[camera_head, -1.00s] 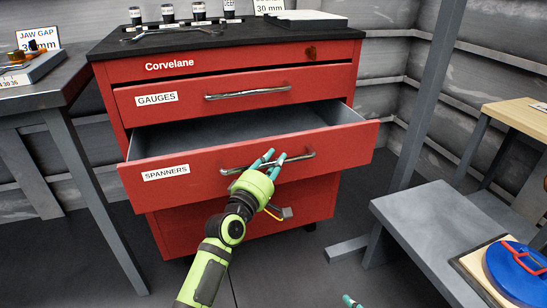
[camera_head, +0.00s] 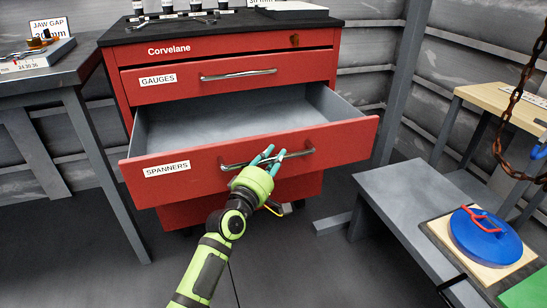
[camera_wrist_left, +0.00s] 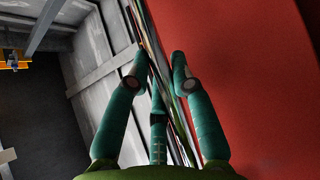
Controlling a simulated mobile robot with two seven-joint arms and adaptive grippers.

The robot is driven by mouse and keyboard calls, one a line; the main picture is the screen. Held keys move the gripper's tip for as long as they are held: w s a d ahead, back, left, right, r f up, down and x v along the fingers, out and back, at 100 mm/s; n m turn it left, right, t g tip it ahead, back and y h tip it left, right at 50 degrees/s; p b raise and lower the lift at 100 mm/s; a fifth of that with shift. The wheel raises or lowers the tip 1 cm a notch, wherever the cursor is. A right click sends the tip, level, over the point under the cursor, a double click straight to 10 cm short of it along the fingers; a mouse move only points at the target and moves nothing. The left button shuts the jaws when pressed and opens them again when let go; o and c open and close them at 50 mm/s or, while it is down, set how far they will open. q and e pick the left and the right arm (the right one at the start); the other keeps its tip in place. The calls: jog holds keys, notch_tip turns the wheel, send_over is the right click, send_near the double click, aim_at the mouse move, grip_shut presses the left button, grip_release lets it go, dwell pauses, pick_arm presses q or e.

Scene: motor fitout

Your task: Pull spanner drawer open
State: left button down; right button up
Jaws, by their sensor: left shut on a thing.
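The spanner drawer (camera_head: 345,139), a red drawer labelled SPANNERS (camera_head: 167,169), is part of the red Corvelane cabinet and stands well open. Its grey inside looks empty where I can see it. My left gripper (camera_head: 265,160) is shut on the drawer's metal bar handle (camera_head: 298,154), near its middle. In the left wrist view the teal fingers (camera_wrist_left: 160,75) close around the handle, beside the red drawer front (camera_wrist_left: 240,70). The gripper hides part of the handle. My right gripper is not in view.
The GAUGES drawer (camera_head: 250,88) above is shut. A grey bench (camera_head: 400,190) stands at the right, with a blue round lid with a red handle (camera_head: 485,238) near it. A rusty chain (camera_head: 510,110) hangs at the right edge. A grey table (camera_head: 70,75) stands left.

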pick_arm(q)
jog(key=c, duration=1)
grip_release()
jog(key=shift+c, duration=0.2)
jog(key=v, duration=1.2)
